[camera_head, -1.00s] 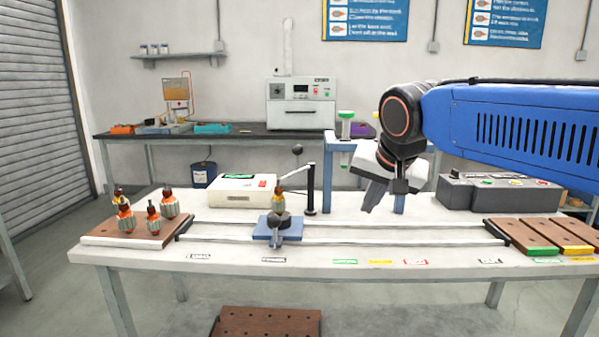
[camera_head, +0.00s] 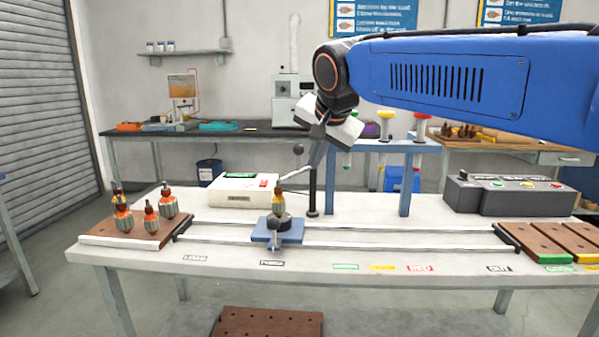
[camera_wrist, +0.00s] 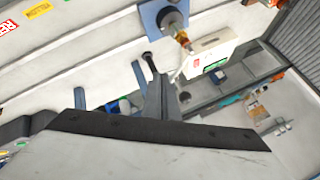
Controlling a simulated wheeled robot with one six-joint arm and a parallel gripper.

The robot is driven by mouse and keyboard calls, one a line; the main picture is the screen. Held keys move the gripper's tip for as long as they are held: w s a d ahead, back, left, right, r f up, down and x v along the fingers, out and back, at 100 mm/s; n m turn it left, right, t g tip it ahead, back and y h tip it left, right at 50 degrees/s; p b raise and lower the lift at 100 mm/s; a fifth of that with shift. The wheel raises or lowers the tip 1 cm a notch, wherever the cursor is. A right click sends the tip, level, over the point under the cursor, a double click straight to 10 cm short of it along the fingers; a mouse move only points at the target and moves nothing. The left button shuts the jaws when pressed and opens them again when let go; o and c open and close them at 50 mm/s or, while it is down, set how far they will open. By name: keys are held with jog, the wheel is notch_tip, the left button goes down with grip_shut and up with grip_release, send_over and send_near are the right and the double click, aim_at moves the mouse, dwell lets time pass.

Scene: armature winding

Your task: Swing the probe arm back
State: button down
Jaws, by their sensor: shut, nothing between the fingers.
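The probe arm (camera_head: 292,177) is a thin pale bar beside a black upright post (camera_head: 314,190). It reaches left toward the armature (camera_head: 279,202) on the blue carriage (camera_head: 290,232). A black ball knob (camera_head: 298,150) shows above the bar; its link to the bar is hard to make out. My gripper (camera_head: 313,160) is shut and empty, pointing down close above the post and the bar's right end. Whether it touches them I cannot tell. In the wrist view my fingers (camera_wrist: 160,95) show near the dark post (camera_wrist: 152,65), with the armature (camera_wrist: 178,32) beyond.
A white tester box (camera_head: 242,190) stands left of the post. Armatures stand on a wooden tray (camera_head: 130,230) at the left. A blue stand (camera_head: 405,180) with coloured funnels is at right, near a dark control box (camera_head: 508,194). Two rails (camera_head: 400,244) run along the table.

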aim_at(290, 177)
jog(key=w+a+f, duration=0.5)
jog(key=w+f, duration=0.1)
jog(key=w, duration=0.2)
jog(key=shift+w+f, duration=0.2)
jog(key=shift+f, duration=0.2)
jog(key=shift+a, duration=0.15)
dwell(0.3)
jog(key=shift+w+a+m+h, duration=0.35)
jog(key=shift+a+m+h, duration=0.15)
jog(key=shift+a+m, duration=0.2)
jog(key=w+a+m+g+h, duration=0.1)
jog(key=w+a+m+h, duration=0.5)
jog(key=w+m, duration=0.3)
jog(key=shift+w+a, duration=0.2)
jog(key=shift+a, duration=0.25)
